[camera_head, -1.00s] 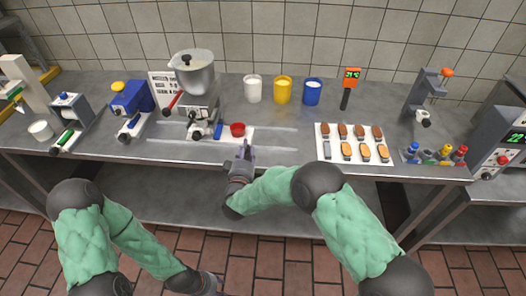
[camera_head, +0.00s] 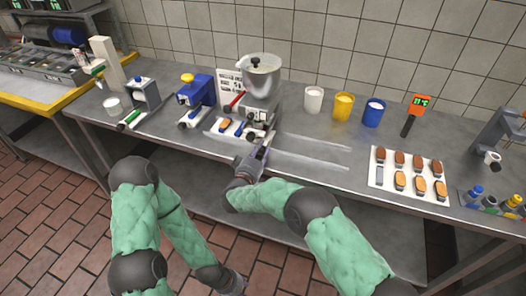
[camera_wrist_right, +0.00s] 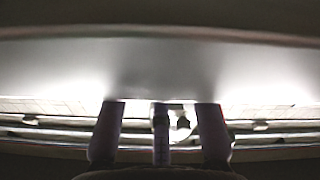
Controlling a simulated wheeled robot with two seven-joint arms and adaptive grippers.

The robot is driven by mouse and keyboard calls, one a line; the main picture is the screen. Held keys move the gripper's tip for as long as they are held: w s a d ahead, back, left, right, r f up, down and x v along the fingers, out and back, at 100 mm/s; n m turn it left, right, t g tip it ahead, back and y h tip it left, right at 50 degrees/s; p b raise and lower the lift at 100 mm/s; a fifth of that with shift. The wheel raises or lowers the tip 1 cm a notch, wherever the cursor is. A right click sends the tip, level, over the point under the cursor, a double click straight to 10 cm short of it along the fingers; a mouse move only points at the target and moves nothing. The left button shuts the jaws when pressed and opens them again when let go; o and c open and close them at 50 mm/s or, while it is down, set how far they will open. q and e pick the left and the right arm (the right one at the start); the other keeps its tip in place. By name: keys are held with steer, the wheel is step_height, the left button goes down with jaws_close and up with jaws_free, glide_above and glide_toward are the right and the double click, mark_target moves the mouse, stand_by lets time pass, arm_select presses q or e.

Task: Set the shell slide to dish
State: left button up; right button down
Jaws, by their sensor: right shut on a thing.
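The depositing machine (camera_head: 262,85) with its metal pot stands on the steel counter. A white plate (camera_head: 212,131) lies at its foot, with an orange-brown shell (camera_head: 224,125) and a blue part (camera_head: 240,130) over it. My right gripper (camera_head: 266,142) is at the front right of the machine foot, shut on a thin piece, seemingly the shell slide's handle. In the right wrist view a thin grey bar (camera_wrist_right: 161,135) shows between the two fingers. The red dish is not visible now. My left gripper (camera_head: 235,284) hangs low near the bottom edge; its fingers are unclear.
White (camera_head: 313,99), yellow (camera_head: 343,106) and blue (camera_head: 373,112) cups stand behind. A white board (camera_head: 380,190) with several brown and orange pieces lies right. A blue device (camera_head: 197,92) stands left of the machine. The counter between machine and board is clear.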

steer(key=shift+w+a+r, duration=0.1)
steer(key=shift+a+r, duration=0.15)
steer(key=c, duration=1)
jaws_free()
steer(key=shift+c, duration=0.2)
steer(key=shift+o, duration=0.5)
steer(key=shift+a+f, duration=0.15)
steer(key=v, duration=0.7)
steer(key=shift+s, duration=0.25)
